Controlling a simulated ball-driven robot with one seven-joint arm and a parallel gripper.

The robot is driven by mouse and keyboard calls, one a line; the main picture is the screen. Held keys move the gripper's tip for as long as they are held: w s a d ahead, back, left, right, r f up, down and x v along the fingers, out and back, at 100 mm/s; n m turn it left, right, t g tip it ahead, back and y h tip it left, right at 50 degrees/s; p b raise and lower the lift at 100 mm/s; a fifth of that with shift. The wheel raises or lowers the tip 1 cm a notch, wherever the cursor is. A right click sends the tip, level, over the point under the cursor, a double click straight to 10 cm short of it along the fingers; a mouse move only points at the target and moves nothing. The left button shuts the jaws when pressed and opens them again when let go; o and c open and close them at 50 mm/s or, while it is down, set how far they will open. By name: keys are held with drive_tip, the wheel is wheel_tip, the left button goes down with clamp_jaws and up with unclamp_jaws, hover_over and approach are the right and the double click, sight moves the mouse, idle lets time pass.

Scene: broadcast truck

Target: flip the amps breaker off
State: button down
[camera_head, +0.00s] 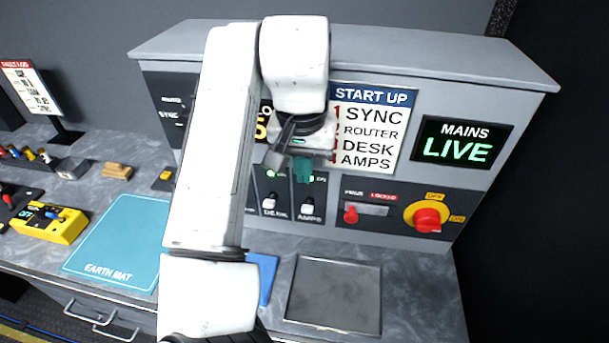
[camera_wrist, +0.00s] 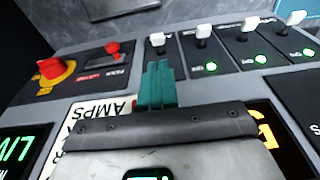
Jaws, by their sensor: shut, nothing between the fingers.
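The AMPS breaker (camera_head: 307,207) is a white toggle on a dark panel, labelled below, at the right end of the breaker row. It also shows in the wrist view (camera_wrist: 157,41), just beyond my fingertips. My gripper (camera_head: 302,173) is shut and empty, its teal fingers in front of the panel just above the AMPS toggle in the head view. In the wrist view the fingertips (camera_wrist: 158,68) appear close to the toggle; I cannot tell whether they touch. The fingers mostly hide the AMPS lamp. The toggle's exact position is unclear.
The DESK breaker (camera_head: 269,202) is just left, and its lamp is green. The MAINS sign (camera_head: 463,143) reads LIVE. A grey tray (camera_head: 334,294) lies on the counter below.

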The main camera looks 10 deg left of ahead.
sight(305, 207)
drive_tip(key=f, duration=0.3)
drive_tip(key=f+p, duration=0.1)
drive_tip(key=f, duration=0.1)
drive_tip(key=w+f, duration=0.1)
drive_tip(key=f, duration=0.2)
drive_tip(key=shift+f+p, duration=0.3)
drive_tip(key=shift+f, duration=0.05)
